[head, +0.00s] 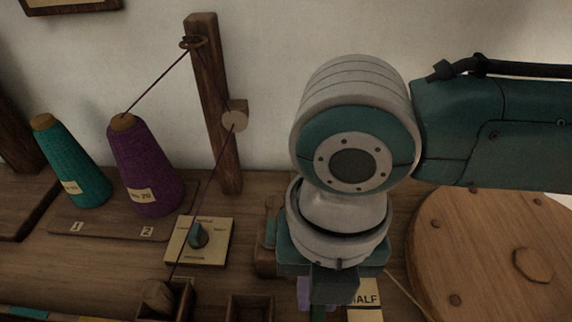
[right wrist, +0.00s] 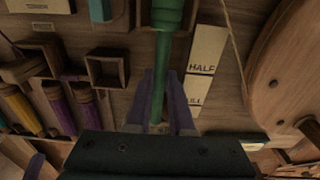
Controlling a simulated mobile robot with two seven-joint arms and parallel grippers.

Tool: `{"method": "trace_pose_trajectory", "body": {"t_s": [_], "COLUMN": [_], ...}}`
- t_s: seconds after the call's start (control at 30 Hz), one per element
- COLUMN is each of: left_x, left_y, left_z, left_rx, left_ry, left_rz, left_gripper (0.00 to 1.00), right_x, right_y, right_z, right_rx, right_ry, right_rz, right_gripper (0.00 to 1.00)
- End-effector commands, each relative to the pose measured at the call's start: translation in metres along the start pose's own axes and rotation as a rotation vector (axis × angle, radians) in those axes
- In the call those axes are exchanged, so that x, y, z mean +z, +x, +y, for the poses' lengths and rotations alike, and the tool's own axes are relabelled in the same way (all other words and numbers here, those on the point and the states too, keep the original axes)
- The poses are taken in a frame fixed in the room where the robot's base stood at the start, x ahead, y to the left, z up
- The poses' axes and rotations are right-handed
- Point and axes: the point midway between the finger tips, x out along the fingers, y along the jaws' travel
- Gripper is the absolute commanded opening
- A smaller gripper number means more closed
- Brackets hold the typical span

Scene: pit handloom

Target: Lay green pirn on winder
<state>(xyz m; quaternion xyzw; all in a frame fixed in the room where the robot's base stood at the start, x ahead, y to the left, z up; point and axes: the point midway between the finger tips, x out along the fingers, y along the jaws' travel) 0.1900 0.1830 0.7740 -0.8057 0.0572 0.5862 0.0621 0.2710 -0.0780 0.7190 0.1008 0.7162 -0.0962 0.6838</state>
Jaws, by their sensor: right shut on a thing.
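The green pirn (right wrist: 163,75) is held between the two fingers of my right gripper (right wrist: 161,118), which is shut on it. In the head view my right gripper (head: 318,295) is low in the middle, largely covered by my own wrist. Only a small bit of green shows under it. The winder's large round wooden wheel (head: 470,255) is right of the gripper, with a pale cord (head: 405,293) running from it. Whether the pirn touches any winder part is hidden. My left gripper is not in view.
A teal cone (head: 75,165) and a purple cone (head: 145,170) stand at left. Purple thread runs over a wooden post (head: 213,110). A dial plate (head: 198,240), an open wooden box (head: 250,308) and a HALF/FULL card (right wrist: 204,65) are nearby. Coloured pirns (right wrist: 60,108) lie at left.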

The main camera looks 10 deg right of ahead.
Motion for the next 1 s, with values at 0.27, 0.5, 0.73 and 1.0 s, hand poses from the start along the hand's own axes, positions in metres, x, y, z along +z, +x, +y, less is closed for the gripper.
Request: {"method": "trace_pose_trajectory", "body": {"t_s": [0.27, 0.5, 0.73, 1.0], "left_x": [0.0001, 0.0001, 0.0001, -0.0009], "left_y": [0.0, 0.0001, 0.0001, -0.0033], "left_z": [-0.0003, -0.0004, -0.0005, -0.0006], "left_rx": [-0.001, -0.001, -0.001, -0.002], "left_ry": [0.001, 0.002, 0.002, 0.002], "left_rz": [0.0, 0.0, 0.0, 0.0], "left_gripper": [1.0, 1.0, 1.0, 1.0], "right_x": [0.0, 0.0001, 0.0001, -0.0001], "right_y": [-0.0001, -0.0001, -0.0001, -0.0035], "right_z": [0.0001, 0.0001, 0.0, 0.0], "right_rx": [0.0, 0.0, 0.0, 0.0], "right_ry": [0.0, 0.0, 0.0, 0.0], "right_rz": [0.0, 0.0, 0.0, 0.0], "right_gripper": [0.47, 0.55, 0.75, 0.75]}}
